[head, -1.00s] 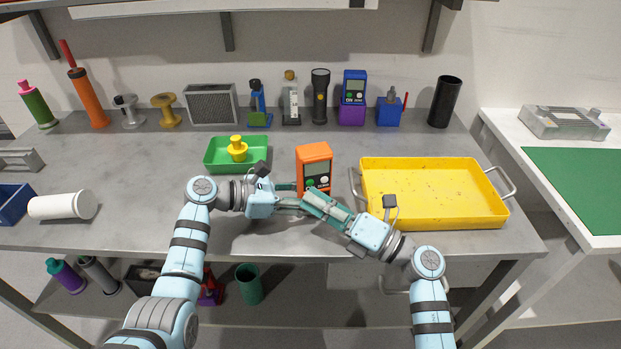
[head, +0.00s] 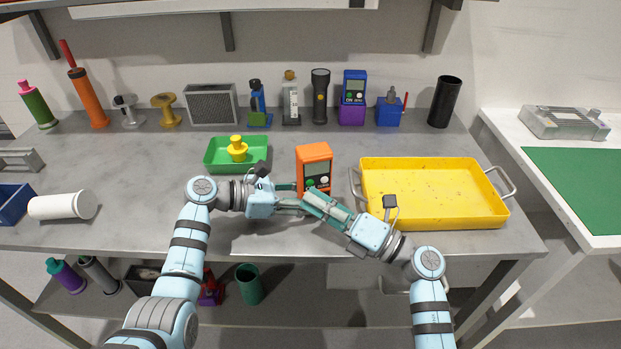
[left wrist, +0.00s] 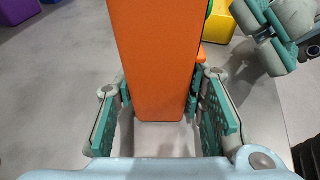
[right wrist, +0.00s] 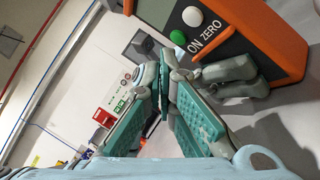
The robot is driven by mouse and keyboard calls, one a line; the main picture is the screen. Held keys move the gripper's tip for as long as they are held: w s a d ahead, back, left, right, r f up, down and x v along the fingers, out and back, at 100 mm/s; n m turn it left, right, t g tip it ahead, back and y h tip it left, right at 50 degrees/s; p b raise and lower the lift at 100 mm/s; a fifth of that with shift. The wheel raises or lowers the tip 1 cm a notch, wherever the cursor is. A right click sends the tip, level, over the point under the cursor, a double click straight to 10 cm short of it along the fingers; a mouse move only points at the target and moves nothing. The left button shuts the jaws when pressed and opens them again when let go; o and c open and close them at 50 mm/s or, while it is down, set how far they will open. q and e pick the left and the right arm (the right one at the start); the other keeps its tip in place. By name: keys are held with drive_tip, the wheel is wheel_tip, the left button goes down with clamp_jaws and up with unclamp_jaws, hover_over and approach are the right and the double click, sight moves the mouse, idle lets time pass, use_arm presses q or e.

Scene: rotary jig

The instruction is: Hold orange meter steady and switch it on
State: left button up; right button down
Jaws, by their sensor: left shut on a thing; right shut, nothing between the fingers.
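The orange meter (head: 314,153) stands upright on the grey bench, its dark display and buttons facing me. My left gripper (head: 295,196) is shut on the lower part of the meter; the left wrist view shows its green pads on either side of the orange body (left wrist: 158,65). In the right wrist view, a green button (right wrist: 178,38) sits by the word ON and a white button (right wrist: 192,16) by ZERO. My right gripper (right wrist: 160,62) is shut and empty, its tips just in front of the meter's face near the green button. I cannot tell whether they touch it.
A yellow tray (head: 435,222) stands close on the right of the meter. A green tray (head: 215,158) with a yellow piece lies behind on the left. A blue meter (head: 355,85) on a purple block and several other items line the back. The bench front centre-left is clear.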

drive_tip(key=shift+w, duration=0.1)
drive_tip(key=shift+w+a, duration=0.1)
drive_tip(key=shift+w, duration=0.25)
drive_tip(key=shift+w, duration=0.2)
idle(0.3)
drive_tip(key=shift+s, duration=0.65)
drive_tip(key=shift+s, duration=0.15)
drive_tip(key=s, duration=0.1)
drive_tip(key=s+d, duration=0.1)
drive_tip(key=s, duration=0.1)
drive_tip(key=s+d, duration=0.1)
drive_tip(key=s, duration=0.1)
drive_tip(key=shift+s, duration=0.25)
